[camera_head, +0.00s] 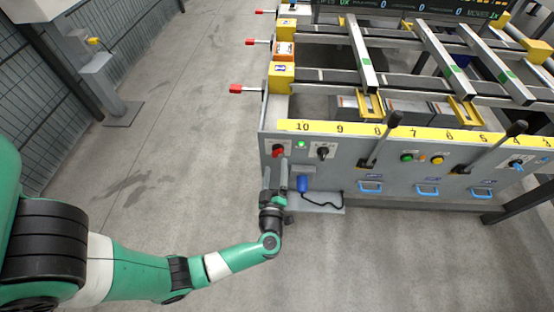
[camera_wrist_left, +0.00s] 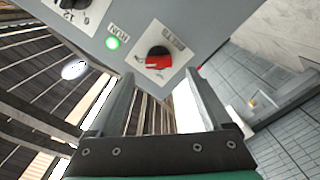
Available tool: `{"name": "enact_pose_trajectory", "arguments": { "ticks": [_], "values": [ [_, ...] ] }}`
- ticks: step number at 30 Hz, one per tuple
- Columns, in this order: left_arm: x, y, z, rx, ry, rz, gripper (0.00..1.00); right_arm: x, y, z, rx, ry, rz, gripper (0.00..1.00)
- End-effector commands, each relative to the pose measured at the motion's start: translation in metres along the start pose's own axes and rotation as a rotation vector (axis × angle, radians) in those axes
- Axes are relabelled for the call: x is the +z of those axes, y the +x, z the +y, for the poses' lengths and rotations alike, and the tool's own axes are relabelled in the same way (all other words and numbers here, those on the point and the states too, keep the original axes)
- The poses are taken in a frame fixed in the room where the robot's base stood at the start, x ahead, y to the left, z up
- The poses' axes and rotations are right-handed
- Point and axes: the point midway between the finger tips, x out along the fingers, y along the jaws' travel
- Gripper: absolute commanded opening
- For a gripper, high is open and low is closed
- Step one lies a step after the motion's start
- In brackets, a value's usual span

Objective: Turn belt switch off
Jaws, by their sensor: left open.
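The belt switch (camera_head: 278,151) is a red rotary knob at the left end of the grey control panel. In the left wrist view the red knob (camera_wrist_left: 158,60) sits on a white plate lettered BELTS, its handle looking tilted. My left gripper (camera_head: 276,166) is just below the switch in the head view, its fingers pointing up toward it. In the left wrist view the left gripper (camera_wrist_left: 160,78) is open, with its two grey fingertips spread on either side below the knob. Nothing is between them. I cannot tell if a fingertip touches the panel. My right gripper is not in view.
A lit green RUN lamp (camera_head: 301,145) and a black knob (camera_head: 323,152) are right of the switch. Long black levers (camera_head: 380,140) stick out farther right.

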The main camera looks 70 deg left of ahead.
Motion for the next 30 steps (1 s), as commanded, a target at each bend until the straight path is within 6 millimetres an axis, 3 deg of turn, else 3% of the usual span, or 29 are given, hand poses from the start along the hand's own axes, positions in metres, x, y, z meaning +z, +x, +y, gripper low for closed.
{"name": "enact_pose_trajectory", "arguments": {
  "ticks": [3,7,18,30],
  "values": [
    [0.002,0.026,-0.003,-0.002,-0.003,0.004,0.82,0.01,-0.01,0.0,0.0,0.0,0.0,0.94],
    [0.002,0.045,-0.001,-0.001,-0.002,0.002,0.82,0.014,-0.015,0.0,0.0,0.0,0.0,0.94],
    [0.0,0.053,0.001,0.001,-0.001,-0.001,0.81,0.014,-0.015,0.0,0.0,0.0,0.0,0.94],
    [0.0,0.053,0.001,0.001,-0.002,-0.001,0.09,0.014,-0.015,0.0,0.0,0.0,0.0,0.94]
  ]
}}
